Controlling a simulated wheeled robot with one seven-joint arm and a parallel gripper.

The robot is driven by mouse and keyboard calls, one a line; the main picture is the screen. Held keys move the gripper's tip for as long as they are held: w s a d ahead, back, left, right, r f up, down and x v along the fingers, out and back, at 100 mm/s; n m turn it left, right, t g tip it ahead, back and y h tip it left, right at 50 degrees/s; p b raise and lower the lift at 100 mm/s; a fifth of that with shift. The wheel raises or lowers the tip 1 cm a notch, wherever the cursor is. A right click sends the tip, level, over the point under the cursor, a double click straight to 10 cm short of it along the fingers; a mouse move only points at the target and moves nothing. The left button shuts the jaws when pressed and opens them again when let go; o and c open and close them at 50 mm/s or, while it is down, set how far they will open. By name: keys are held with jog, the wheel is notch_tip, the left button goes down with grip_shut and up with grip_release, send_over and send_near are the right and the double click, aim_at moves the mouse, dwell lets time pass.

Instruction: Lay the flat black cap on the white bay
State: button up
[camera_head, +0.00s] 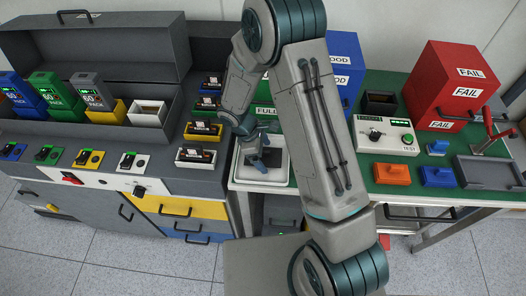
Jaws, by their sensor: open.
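The white bay (148,111) is in the row inside the grey case at left, right of the yellow bay. It has a white rim and a dark inside, and no cap shows on it. My gripper (259,164) is open and points down over a pale tray (264,181) at the middle of the benches. The fingers are small and dark here. I cannot clearly make out the flat black cap; it may be hidden by my gripper or arm. Nothing is clearly seen between the fingers.
The raised case lid (100,45) stands behind the bays. Several small printer-like units, one a white-based unit (195,157), line the bench left of my gripper. A red FAIL box (452,85), a control box (385,136) and an orange block (393,174) stand on the green bench at right.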

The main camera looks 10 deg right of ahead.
jog(key=shift+r+p, duration=0.15)
jog(key=shift+p, duration=0.2)
jog(key=w+b+v, duration=0.1)
jog(key=b+v, duration=0.2)
jog(key=v, duration=1.1)
jog(key=s+d+r+m+t+y, duration=0.2)
jog(key=s+d+r+m, duration=0.5)
jog(key=s+m, duration=0.1)
jog(key=s+d+r+m+t+y, duration=0.2)
jog(key=s+d+r+m, duration=0.5)
jog(key=s, duration=0.3)
jog(key=shift+d+m+y, duration=0.3)
jog(key=shift+d+m, duration=0.1)
jog(key=shift+o, duration=0.5)
jog(key=shift+s, duration=0.15)
